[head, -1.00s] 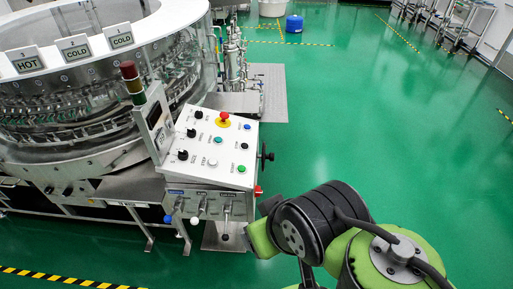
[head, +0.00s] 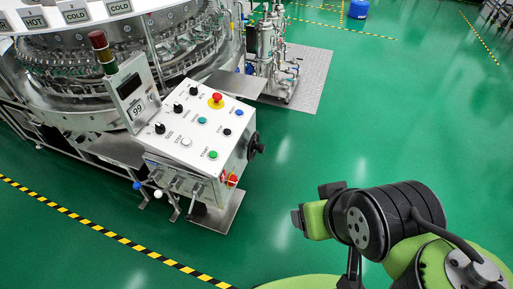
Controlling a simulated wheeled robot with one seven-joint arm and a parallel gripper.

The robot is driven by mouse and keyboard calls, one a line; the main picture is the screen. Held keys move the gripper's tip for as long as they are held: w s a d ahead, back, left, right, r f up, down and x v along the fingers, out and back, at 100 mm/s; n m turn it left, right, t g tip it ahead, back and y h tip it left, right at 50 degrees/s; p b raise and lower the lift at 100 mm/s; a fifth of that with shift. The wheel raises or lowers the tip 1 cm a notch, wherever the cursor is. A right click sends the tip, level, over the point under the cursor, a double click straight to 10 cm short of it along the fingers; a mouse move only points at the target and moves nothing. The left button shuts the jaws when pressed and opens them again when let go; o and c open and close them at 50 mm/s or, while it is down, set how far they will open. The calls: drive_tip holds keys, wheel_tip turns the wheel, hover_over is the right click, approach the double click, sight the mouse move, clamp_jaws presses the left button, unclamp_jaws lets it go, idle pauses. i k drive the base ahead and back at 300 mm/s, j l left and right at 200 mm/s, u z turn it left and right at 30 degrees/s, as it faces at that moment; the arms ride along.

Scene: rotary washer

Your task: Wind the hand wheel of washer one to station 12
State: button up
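The washer (head: 110,75) is a large round metal and glass machine at the upper left of the head view. Its white sloped control panel (head: 195,128) carries several buttons and knobs. A black hand wheel (head: 257,145) sticks out from the panel's right side, seen nearly edge-on. A small display (head: 137,108) on the panel's left appears to read 99. My green and black arm is at the lower right, apart from the panel and wheel. My gripper's fingers cannot be made out.
Small levers (head: 172,186) stick out at the panel's front. Metal piping (head: 270,55) stands behind on a floor plate (head: 305,80). The green floor (head: 400,110) right of the panel is clear.

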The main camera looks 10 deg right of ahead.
sight(252, 146)
drive_tip(key=i+l+u, duration=0.1)
drive_tip(key=i+l, duration=0.15)
drive_tip(key=i, duration=0.15)
drive_tip(key=i+l+u, duration=0.1)
drive_tip(key=i+l, duration=0.15)
drive_tip(key=i, duration=0.15)
